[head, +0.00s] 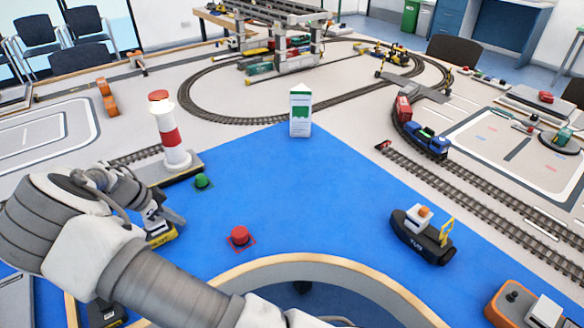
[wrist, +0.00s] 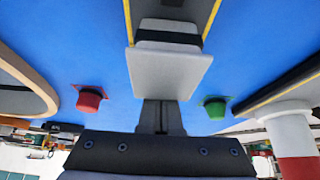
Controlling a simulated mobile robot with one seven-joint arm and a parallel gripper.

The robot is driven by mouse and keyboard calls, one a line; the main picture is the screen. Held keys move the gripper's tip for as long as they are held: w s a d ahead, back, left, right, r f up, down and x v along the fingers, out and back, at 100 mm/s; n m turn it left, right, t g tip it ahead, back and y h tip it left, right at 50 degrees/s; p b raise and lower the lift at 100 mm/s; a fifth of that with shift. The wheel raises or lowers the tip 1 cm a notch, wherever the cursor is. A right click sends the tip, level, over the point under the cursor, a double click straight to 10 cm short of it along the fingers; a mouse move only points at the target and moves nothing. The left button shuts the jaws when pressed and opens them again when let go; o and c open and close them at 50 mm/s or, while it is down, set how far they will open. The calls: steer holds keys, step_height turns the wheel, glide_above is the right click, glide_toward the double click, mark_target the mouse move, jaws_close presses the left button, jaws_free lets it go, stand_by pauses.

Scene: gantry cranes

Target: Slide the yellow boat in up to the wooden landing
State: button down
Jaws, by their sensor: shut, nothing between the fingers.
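The yellow boat (head: 163,237) lies on the blue water surface at the left in the head view, partly hidden by my arm. In the wrist view, what appears to be the same boat has yellow edges, a grey deck and a light grey plate (wrist: 170,72) at its near end. My gripper (wrist: 160,118) is shut and empty, right at that plate. I cannot tell whether they touch. In the head view my gripper (head: 172,214) is beside the boat. I cannot clearly make out the wooden landing; my arm covers much of the lower left.
A red buoy (head: 239,236) and a green buoy (head: 203,182) stand near the boat. A red-and-white lighthouse (head: 170,135) stands behind on a quay. A dark tug (head: 422,238) floats at the right. The middle of the blue area is clear.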

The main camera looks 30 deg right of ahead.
mark_target(159, 225)
steer(key=shift+s+a, duration=0.15)
steer(key=shift+a, duration=1.3)
steer(key=shift+s+a, duration=0.1)
steer(key=shift+a, duration=1.35)
steer(key=shift+d, duration=0.1)
steer(key=shift+d+r, duration=0.25)
steer(key=shift+d, duration=0.2)
steer(key=shift+d+r+p, duration=0.1)
steer(key=shift+r+p, duration=2.55)
steer(key=shift+r, duration=2.3)
